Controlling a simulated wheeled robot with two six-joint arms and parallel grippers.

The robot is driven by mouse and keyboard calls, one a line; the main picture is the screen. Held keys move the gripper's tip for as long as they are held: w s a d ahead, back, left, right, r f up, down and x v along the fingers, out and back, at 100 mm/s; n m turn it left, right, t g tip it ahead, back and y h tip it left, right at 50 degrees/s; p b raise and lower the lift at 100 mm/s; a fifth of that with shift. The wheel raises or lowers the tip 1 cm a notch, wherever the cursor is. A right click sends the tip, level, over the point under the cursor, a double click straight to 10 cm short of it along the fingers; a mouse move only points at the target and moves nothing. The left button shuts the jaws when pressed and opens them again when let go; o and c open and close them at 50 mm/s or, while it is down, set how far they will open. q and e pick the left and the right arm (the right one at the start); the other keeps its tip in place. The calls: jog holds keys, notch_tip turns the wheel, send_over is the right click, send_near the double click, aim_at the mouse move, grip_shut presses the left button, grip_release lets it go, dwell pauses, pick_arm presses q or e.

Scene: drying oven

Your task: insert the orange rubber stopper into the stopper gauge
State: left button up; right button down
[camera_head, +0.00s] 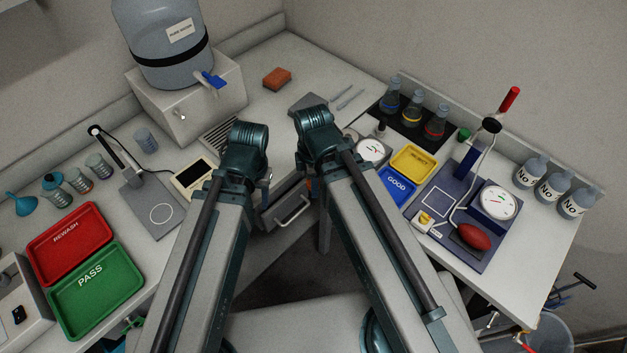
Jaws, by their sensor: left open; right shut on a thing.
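My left arm comes in from the lower left, and its wrist is above the front edge of the bench. My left gripper (267,175) points down there, mostly hidden by the wrist, open and empty. My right gripper (304,162) is just to its right, pointing down and mostly hidden behind its own wrist. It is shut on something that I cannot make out. I cannot pick out the orange rubber stopper or identify the stopper gauge; my arms cover part of the middle.
Red REWASH (69,241) and green PASS (97,289) trays lie left. Yellow (413,163) and blue GOOD (397,187) trays lie right of my arms. Flasks (412,108), a dial panel (483,259) and bottles (553,189) fill the right bench. An orange block (277,78) lies at the back.

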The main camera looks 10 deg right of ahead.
jog(key=shift+r+p, duration=1.45)
jog(key=shift+r, duration=0.15)
pick_arm(q)
notch_tip(320, 180, up, 3)
jog(key=shift+r, duration=0.1)
